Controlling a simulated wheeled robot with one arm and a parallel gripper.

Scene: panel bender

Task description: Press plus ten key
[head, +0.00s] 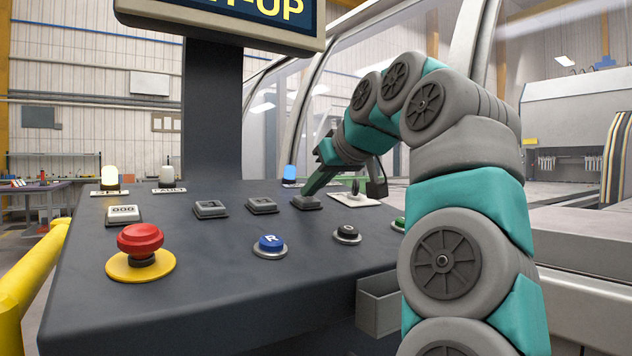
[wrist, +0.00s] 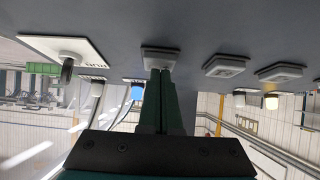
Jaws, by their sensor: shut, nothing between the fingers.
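Three square grey keys stand in a row on the dark sloping console: a left key (head: 210,208), a middle key (head: 262,205) and a right key (head: 306,203). Their labels are too small to read, so I cannot tell which is plus ten. My gripper (head: 312,190) is shut and empty, its fingertips at the right key. In the wrist view, which looks upside down, the fingertips (wrist: 161,72) meet the edge of that same key (wrist: 160,57) and hide part of it. I cannot tell whether it is pressed down.
A red emergency button (head: 140,238) stands at the console's front left, near a 000 counter (head: 124,213). A blue R button (head: 270,244) and a black button (head: 347,233) sit nearer the front edge. A lever switch on a white plate (head: 354,199) is right of the keys.

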